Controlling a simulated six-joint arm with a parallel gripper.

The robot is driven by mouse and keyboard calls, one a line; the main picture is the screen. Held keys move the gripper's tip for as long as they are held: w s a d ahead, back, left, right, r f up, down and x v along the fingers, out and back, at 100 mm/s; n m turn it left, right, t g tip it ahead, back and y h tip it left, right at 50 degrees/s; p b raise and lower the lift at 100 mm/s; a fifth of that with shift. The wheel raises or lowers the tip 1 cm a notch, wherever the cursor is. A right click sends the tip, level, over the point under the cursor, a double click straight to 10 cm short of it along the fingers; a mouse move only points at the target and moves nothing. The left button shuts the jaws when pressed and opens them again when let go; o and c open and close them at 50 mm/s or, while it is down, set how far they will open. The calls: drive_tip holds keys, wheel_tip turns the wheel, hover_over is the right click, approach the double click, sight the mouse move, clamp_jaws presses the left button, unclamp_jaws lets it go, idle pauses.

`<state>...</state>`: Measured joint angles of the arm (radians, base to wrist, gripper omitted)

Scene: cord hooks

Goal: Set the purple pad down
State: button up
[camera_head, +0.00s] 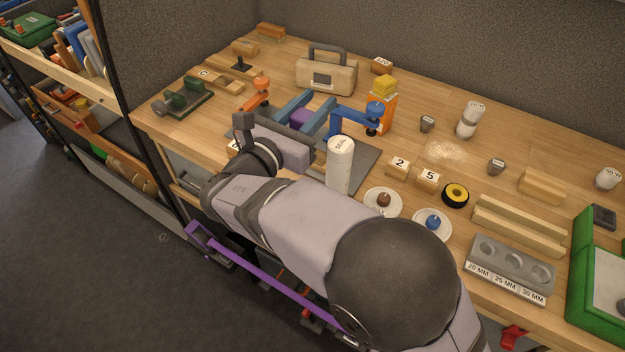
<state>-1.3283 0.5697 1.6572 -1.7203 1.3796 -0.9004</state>
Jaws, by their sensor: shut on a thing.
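My gripper (318,104) reaches over the back of a grey mat (362,160), with its two blue-grey fingers pointing away from the camera. The purple pad (301,119) shows between the fingers, and the gripper is shut on it. Only a small part of the pad is visible; the fingers and gripper body hide the rest. I cannot tell whether its underside touches the surface below. An orange hook-like piece (258,90) stands left of the fingers. A blue one (352,117) stands close to their right.
A white bottle (340,162) stands upright just right of my gripper. Two white saucers (372,207) and numbered wooden blocks (399,167) lie to the right. A dark green fixture (184,98) sits at left.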

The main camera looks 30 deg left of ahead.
wheel_tip(320, 180, down, 18)
drive_tip(key=p, duration=0.3)
drive_tip(key=shift+r, duration=0.25)
idle(0.5)
drive_tip(key=shift+f, duration=0.1)
drive_tip(key=shift+f, duration=0.15)
drive_tip(key=o, duration=1)
drive_tip(key=s+b, duration=0.3)
drive_tip(key=s, duration=0.3)
drive_tip(key=shift+s, duration=0.15)
drive_tip(key=shift+o, duration=0.6)
drive_tip(key=shift+s+r, duration=0.25)
drive_tip(key=shift+s, duration=0.25)
